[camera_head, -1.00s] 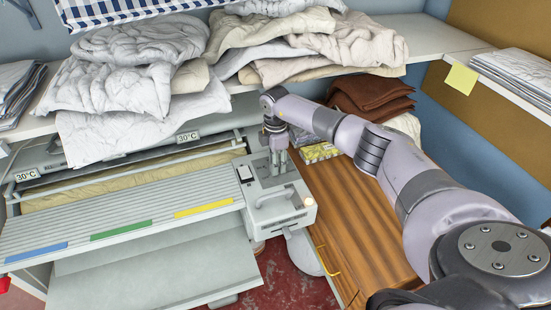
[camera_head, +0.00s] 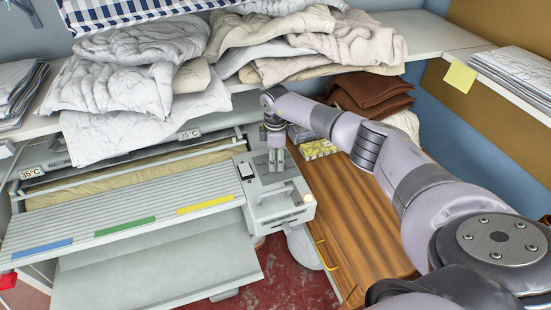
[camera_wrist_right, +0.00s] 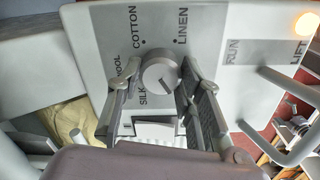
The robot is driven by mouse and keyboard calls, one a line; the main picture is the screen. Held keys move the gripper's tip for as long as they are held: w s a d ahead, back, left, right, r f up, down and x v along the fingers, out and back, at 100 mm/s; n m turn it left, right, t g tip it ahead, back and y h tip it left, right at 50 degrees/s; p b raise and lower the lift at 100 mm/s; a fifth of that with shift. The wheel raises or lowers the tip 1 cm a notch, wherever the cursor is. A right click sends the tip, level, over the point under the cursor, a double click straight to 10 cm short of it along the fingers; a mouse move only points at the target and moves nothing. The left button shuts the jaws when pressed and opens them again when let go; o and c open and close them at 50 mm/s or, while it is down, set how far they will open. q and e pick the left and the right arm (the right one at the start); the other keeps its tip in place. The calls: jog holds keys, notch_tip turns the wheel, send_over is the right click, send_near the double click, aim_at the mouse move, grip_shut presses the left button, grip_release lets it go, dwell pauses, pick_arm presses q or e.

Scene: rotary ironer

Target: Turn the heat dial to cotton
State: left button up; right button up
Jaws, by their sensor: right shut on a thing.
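The heat dial (camera_wrist_right: 160,75) is a round grey knob on the ironer's control panel (camera_wrist_right: 100,35). The labels SILK, WOOL, COTTON and LINEN lie around it, with COTTON at its upper left and LINEN at its upper right. I cannot tell clearly which label its mark points to. My right gripper (camera_head: 276,160) reaches down onto the control box and hides the dial in the head view. In the right wrist view its two fingers are shut on the dial, one on each side. My left gripper is not in view.
The ironer's displays (camera_head: 31,172) read 35°C. An orange lamp (camera_wrist_right: 305,23) glows by the LIFT label, near a metal handle (camera_wrist_right: 290,115). A wooden cabinet (camera_head: 350,210) stands right of the control box. Folded linen (camera_head: 140,90) fills the shelf above.

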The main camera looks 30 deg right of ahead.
aim_at(276, 160)
jog(key=o, duration=1.2)
jog(key=shift+c, duration=0.2)
jog(key=shift+r, duration=0.25)
notch_tip(276, 160, up, 12)
jog(key=shift+f, duration=0.2)
